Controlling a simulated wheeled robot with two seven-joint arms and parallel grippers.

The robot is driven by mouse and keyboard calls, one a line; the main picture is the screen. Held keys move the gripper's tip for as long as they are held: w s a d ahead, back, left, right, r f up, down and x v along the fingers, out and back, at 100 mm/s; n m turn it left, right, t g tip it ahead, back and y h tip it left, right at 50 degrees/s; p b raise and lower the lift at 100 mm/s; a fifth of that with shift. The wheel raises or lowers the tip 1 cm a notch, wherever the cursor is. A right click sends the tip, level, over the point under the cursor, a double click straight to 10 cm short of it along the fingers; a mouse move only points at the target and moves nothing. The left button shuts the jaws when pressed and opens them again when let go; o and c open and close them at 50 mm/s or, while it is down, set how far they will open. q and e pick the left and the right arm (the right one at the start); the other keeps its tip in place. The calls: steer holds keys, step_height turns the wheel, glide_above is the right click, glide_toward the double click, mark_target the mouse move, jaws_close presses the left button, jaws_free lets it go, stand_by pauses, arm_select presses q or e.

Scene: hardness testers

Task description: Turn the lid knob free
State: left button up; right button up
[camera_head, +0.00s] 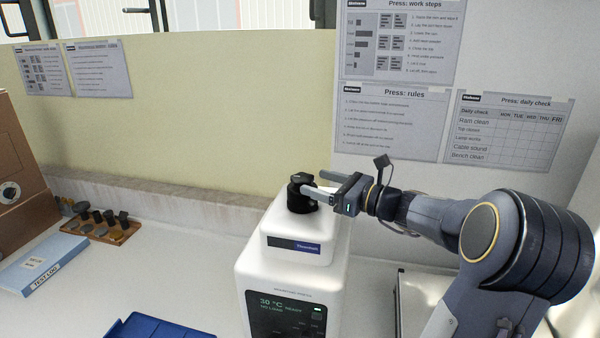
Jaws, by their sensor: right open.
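The black lid knob (301,193) stands on top of the white press (292,258), which has a dark label strip and a lit screen on its front. My right gripper (318,191) comes in from the right at the height of the knob. Its fingers are apart and reach the knob's right side; they partly hide it. I cannot tell whether the fingers touch the knob. My left gripper is not in the view.
A wooden tray (130,232) of small dark and brass pieces and a blue-and-white test log (42,265) lie at the left. A blue tray (160,328) is at the front. A brown box (20,185) stands at the far left. Posted sheets (515,128) hang behind.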

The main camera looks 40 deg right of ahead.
mark_target(302, 176)
steer(key=x, duration=0.4)
steer(key=shift+w+f+p, duration=0.15)
steer(key=shift+w+p, duration=0.25)
steer(key=shift+w, duration=0.05)
steer(key=shift+w+a, duration=0.25)
steer(key=shift+w, duration=0.1)
steer(key=shift+c, duration=0.2)
steer(key=c, duration=1)
